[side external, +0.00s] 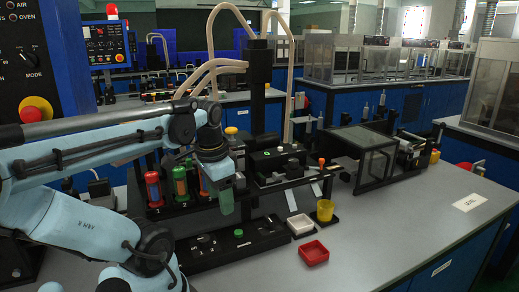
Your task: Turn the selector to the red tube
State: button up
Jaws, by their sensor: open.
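The red tube (153,188) stands upright in a black rack at centre left. A green tube (180,184) stands to its right, and an orange one (203,184) is partly hidden by my wrist. My gripper (226,204) points down just right of the tubes, above the back of a low black panel (205,255). It is open, and I see nothing held in it. The panel carries small dark knobs (204,239) and a green button (238,233). I cannot tell for sure which part is the selector or where it points.
A black column (259,75) with beige hoses rises behind my gripper. A clear-sided black box (365,158) stands farther right. The front right table is mostly clear.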

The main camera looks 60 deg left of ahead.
jog(key=g, duration=0.1)
send_near(203, 238)
jog(key=shift+h, duration=0.4)
jog(key=shift+w+a+f, duration=0.1)
jog(key=shift+a+f, duration=0.1)
jog(key=shift+f, duration=2)
jog(key=shift+a+f, duration=0.2)
jog(key=shift+f, duration=2.05)
jog(key=shift+c, duration=0.2)
jog(key=c, duration=1)
